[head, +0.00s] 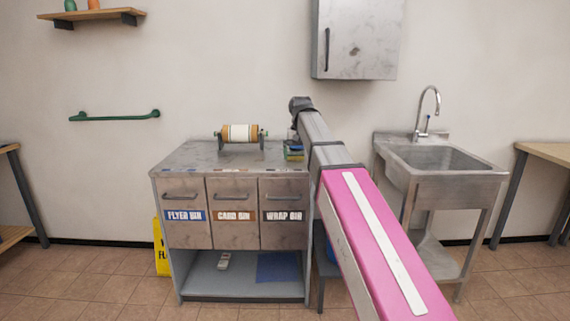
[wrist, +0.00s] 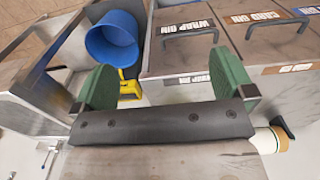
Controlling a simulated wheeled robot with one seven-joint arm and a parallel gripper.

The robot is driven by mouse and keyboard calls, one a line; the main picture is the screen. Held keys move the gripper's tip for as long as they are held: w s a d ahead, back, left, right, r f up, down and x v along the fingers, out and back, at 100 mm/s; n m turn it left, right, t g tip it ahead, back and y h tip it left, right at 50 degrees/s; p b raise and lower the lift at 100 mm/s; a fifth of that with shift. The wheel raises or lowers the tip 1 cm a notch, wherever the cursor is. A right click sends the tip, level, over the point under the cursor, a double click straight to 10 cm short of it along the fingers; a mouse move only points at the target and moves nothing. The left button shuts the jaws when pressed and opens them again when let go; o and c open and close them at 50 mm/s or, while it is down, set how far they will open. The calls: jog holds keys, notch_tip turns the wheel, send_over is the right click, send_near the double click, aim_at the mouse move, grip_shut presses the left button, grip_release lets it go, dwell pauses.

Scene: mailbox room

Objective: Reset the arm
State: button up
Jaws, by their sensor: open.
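My arm (head: 370,240), pink with a white stripe, reaches forward over the right side of the metal cabinet in the head view. Its dark far end (head: 300,104) is above the cabinet's right rear part; the fingers are hidden there. In the wrist view, my gripper (wrist: 163,68) has two green fingers spread wide apart. Nothing is held between them. A yellow object (wrist: 130,86) shows in the gap, beyond the fingers; I cannot tell its height.
A wall cabinet (head: 358,42) hangs above; a sink (head: 440,160) stands right. A blue bucket (wrist: 112,40) shows in the wrist view.

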jog(key=s+d+f, duration=0.2)
jog(key=f, duration=0.6)
jog(key=s+d+f, duration=0.3)
jog(key=f, duration=0.4)
jog(key=s+d+f, duration=0.2)
jog(key=f, duration=0.6)
jog(key=s+d+f, duration=0.3)
jog(key=s+f, duration=0.4)
jog(key=f, duration=0.2)
jog(key=s+d+f, duration=0.3)
jog(key=s+f, duration=0.3)
jog(key=f, duration=0.3)
jog(key=shift+s+d, duration=0.25)
jog(key=shift+s, duration=0.15)
